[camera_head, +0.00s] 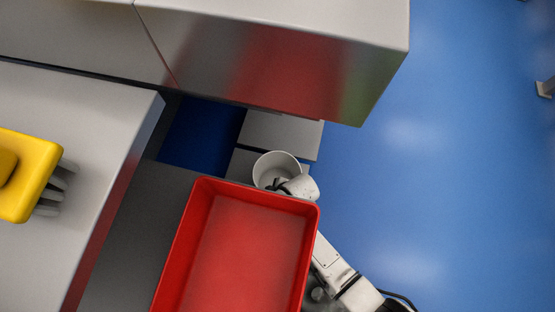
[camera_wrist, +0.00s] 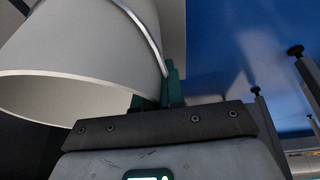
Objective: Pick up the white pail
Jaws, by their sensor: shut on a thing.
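The white pail (camera_head: 276,166) is just beyond the red tub, in the middle of the head view, with its open top facing the camera. In the wrist view the pail (camera_wrist: 85,60) fills the upper left, with a thin metal handle across its side. My gripper (camera_head: 279,185) is at the pail's near side and is shut on it. In the wrist view the teal fingers of my gripper (camera_wrist: 160,92) are at the pail's edge; the exact contact is partly hidden. I cannot tell whether the pail rests on something or hangs free.
A red tub (camera_head: 196,225) stands close in front of the pail, beside my arm. A metal-faced cabinet (camera_head: 270,65) is behind. A counter (camera_head: 85,130) at left bears a yellow-backed brush (camera_head: 30,170). Open blue floor (camera_head: 450,160) lies to the right.

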